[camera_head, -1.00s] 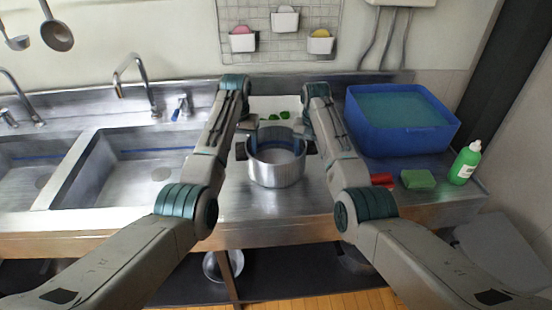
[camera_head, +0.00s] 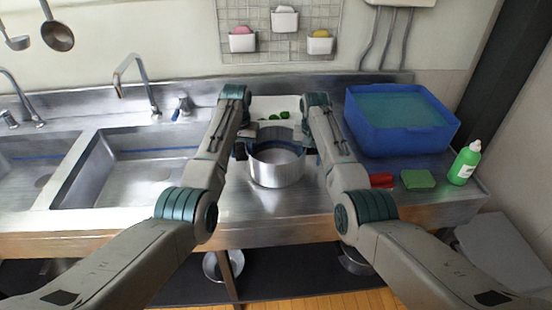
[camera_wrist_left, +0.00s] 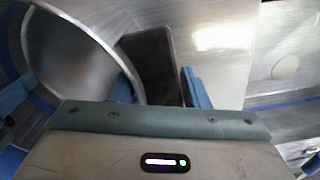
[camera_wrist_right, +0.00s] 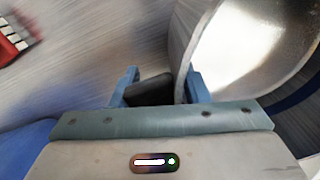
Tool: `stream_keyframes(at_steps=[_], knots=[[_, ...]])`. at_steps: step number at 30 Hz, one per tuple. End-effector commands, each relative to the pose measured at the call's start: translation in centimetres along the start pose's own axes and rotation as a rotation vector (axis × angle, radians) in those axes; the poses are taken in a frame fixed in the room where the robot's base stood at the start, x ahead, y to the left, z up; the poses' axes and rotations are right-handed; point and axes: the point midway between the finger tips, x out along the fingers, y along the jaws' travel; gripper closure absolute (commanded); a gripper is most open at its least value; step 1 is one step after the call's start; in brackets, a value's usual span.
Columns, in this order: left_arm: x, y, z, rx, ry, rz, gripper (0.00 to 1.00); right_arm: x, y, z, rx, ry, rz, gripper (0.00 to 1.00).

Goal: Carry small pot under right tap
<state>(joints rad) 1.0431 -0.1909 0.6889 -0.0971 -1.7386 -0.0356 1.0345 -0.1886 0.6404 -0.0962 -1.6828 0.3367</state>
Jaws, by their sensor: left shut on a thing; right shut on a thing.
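The small pot (camera_head: 275,174) is a round steel pot with dark side handles. It stands upright on the counter to the right of the sinks; I cannot tell if it touches the counter. My left gripper (camera_head: 241,150) is shut on its left handle, dark in the left wrist view (camera_wrist_left: 152,62). My right gripper (camera_head: 311,150) is shut on its right handle, dark in the right wrist view (camera_wrist_right: 150,90). The fingertips are partly hidden. The right tap (camera_head: 135,72) arches over the right sink basin (camera_head: 125,175), left of the pot.
A blue tub (camera_head: 400,140) stands on the right of the counter. A green sponge (camera_head: 418,179), a red item (camera_head: 381,180) and a green bottle (camera_head: 465,163) lie or stand near it. A white tray (camera_head: 262,104) with green pieces is behind the pot. Another tap (camera_head: 20,92) is far left.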

Motion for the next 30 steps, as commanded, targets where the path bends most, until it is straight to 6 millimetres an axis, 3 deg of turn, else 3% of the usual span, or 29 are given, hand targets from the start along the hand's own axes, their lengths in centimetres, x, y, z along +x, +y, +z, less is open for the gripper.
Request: stream_keyframes(at_steps=[11, 30], knots=[[-1.2, 0.0, 0.0, 0.002, 0.0, 0.0, 0.86, -1.3, 0.0, -0.1, 0.003, 0.003, 0.0, 0.86], [-8.1, 0.1, 0.0, 0.003, -0.002, 0.001, 0.86, -8.2, 0.1, -0.1, 0.004, 0.004, 0.001, 0.86]])
